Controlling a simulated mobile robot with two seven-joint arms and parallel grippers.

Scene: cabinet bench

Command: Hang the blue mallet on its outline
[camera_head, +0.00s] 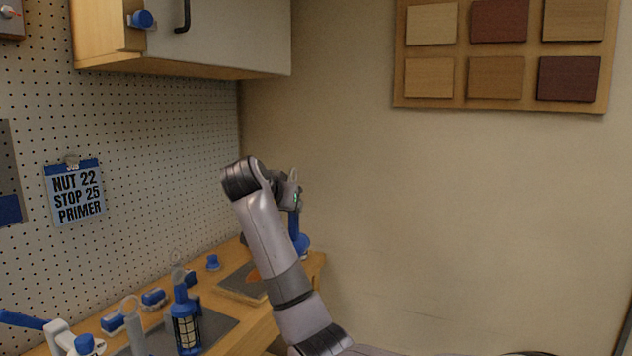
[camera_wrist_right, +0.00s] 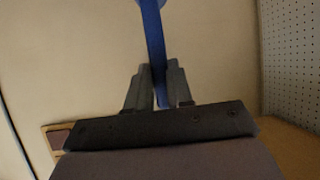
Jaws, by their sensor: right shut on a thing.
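My right gripper (camera_head: 292,192) is raised in front of the plain wall, past the far end of the bench. It is shut on a blue tool, taken to be the blue mallet (camera_head: 299,238), which hangs down below it, partly hidden by my arm. In the right wrist view the fingers (camera_wrist_right: 160,88) pinch its long narrow blue shaft (camera_wrist_right: 154,45), and a wider rounded blue part shows at the top edge. The mallet's outline cannot be made out on the visible pegboard (camera_head: 150,150). My left gripper is not in view.
The wooden bench (camera_head: 262,325) holds a blue bottle (camera_head: 186,325), several small blue items and a white-and-blue tool (camera_head: 62,338). A cabinet (camera_head: 215,40) overhangs the pegboard. A sign (camera_head: 75,192) hangs at left. A wood sample board (camera_head: 455,52) is on the right wall.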

